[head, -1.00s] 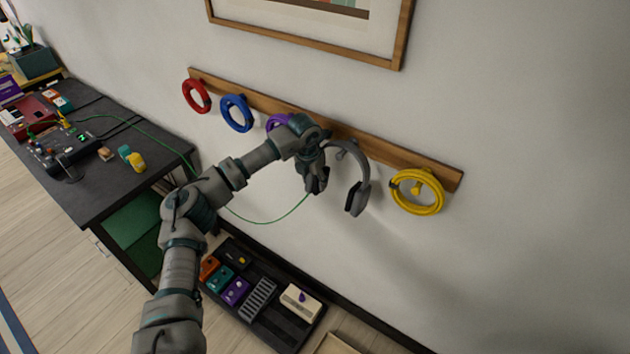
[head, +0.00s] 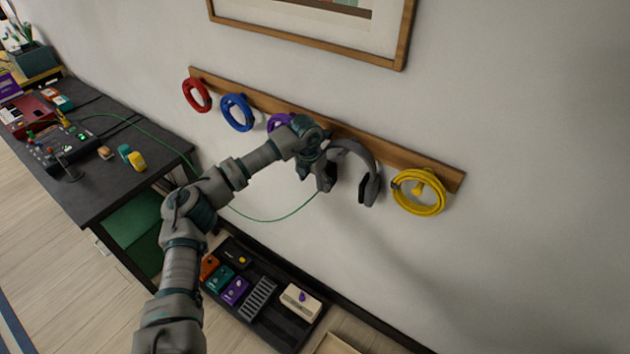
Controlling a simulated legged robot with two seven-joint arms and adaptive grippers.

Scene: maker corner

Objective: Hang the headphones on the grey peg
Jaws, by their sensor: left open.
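The grey headphones (head: 358,152) are at the wooden rail (head: 400,158) on the wall, between the purple and yellow cable coils. Their band arches at the rail and one dark ear cup (head: 369,190) hangs down on the right. The grey peg is hidden behind the band and my arm, so I cannot tell whether the band rests on it. My left gripper (head: 323,180) is open, at the left side of the headphones. I cannot tell whether its fingers touch them; the other ear cup is not clear. My right gripper is out of view.
Red (head: 196,95), blue (head: 237,113), purple (head: 279,122) and yellow (head: 418,191) coils hang along the rail. A green cable (head: 270,220) sags from the desk (head: 95,200) towards my gripper. A pedal board (head: 285,330) lies on the floor. A picture frame (head: 400,45) hangs above.

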